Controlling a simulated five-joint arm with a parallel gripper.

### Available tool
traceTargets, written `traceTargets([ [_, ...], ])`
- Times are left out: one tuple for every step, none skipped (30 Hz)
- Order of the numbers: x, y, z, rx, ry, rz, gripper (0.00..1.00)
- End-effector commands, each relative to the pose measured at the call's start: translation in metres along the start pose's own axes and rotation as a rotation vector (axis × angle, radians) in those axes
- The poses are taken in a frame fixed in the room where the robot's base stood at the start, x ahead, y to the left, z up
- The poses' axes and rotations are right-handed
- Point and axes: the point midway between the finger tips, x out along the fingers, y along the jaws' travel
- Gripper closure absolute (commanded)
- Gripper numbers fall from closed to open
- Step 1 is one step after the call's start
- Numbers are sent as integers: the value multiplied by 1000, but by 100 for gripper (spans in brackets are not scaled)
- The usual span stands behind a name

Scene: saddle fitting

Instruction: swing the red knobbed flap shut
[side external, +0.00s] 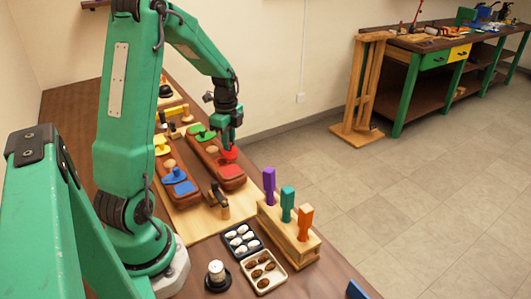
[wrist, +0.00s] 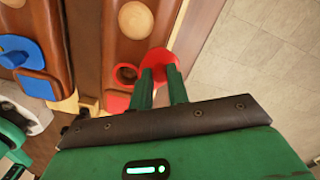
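The red flap shows as a red disc (wrist: 160,60) just beyond my fingertips in the wrist view. It lies beside a red-rimmed round opening (wrist: 125,74) in a brown leather-like block, and the opening is uncovered. In the side view the red flap (side external: 229,154) is at the near end of the right-hand block, right under my gripper (side external: 228,149). In the wrist view the two green fingers of my gripper (wrist: 161,75) stand a little apart, with red showing between them. The knob is hidden, so I cannot tell whether they grip it.
The left-hand block carries a blue flap (side external: 180,182) and a yellow flap (side external: 161,145). A green flap (side external: 202,132) sits farther along the right-hand block. A wooden rack (side external: 288,233) with purple, teal and orange handles stands nearer the camera, beside small trays (side external: 242,240).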

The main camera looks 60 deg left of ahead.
Motion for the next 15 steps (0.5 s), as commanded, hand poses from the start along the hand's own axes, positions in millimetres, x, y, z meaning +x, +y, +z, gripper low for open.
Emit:
traceTargets([
  [0, 0, 0, 0, 0, 0, 100],
  [0, 0, 0, -1, 0, 0, 100],
  [0, 0, 0, -3, 0, 0, 100],
  [0, 0, 0, -5, 0, 0, 100],
  [0, 0, 0, -8, 0, 0, 100],
  [0, 0, 0, -14, 0, 0, 100],
  [0, 0, 0, -18, 0, 0, 100],
  [0, 1, 0, -24, 0, 0, 100],
  [0, 1, 1, -34, 0, 0, 100],
  [0, 1, 1, -43, 0, 0, 100],
  [0, 1, 1, -53, 0, 0, 100],
  [0, 2, 1, -68, 0, 0, 100],
  [0, 2, 2, -83, 0, 0, 100],
  [0, 3, 2, -96, 0, 0, 100],
  [0, 3, 2, -119, 0, 0, 100],
])
